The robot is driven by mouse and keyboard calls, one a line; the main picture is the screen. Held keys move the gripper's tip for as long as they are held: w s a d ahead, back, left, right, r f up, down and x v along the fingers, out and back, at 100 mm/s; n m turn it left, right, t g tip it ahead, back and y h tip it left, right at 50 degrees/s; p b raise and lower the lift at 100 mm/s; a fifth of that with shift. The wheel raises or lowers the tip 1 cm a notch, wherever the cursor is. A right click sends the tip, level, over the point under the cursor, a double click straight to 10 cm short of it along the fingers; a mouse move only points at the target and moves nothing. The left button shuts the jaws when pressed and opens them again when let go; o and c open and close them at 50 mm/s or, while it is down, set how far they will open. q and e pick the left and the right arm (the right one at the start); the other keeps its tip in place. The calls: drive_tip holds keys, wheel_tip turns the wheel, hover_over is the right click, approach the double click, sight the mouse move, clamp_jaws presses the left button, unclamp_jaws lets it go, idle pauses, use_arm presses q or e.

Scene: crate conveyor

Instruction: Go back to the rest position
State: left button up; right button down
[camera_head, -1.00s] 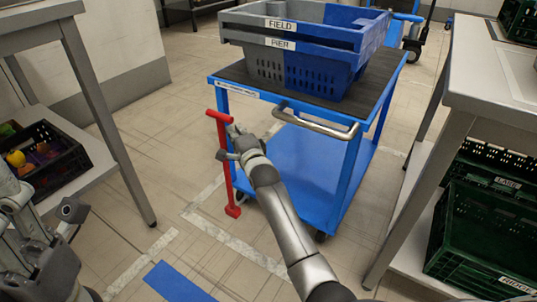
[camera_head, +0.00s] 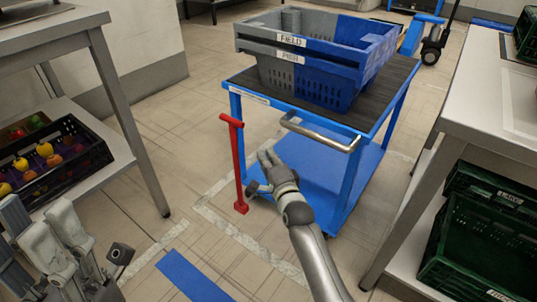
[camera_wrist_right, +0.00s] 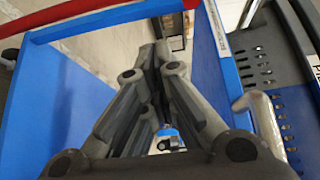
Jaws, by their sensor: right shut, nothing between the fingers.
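My right gripper (camera_head: 264,162) is in the middle of the head view, in front of the blue cart (camera_head: 232,105) and just right of its red upright handle (camera_head: 237,165). It is shut and empty, with a small visible gap to the handle. In the right wrist view its dark fingers (camera_wrist_right: 158,60) come together, with the blue cart frame around them and a strip of the red handle (camera_wrist_right: 85,12) across the top left. My left gripper (camera_head: 62,235) shows only partly at the lower left; its finger state is unclear.
Stacked grey and blue crates (camera_head: 315,90) labelled FIELD and PIER stand on the cart. At left, a black crate (camera_head: 95,155) of produce sits on a low shelf. At right, a table (camera_head: 470,110) has green crates (camera_head: 480,240) below.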

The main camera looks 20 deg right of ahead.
drive_tip(key=shift+s, duration=0.5)
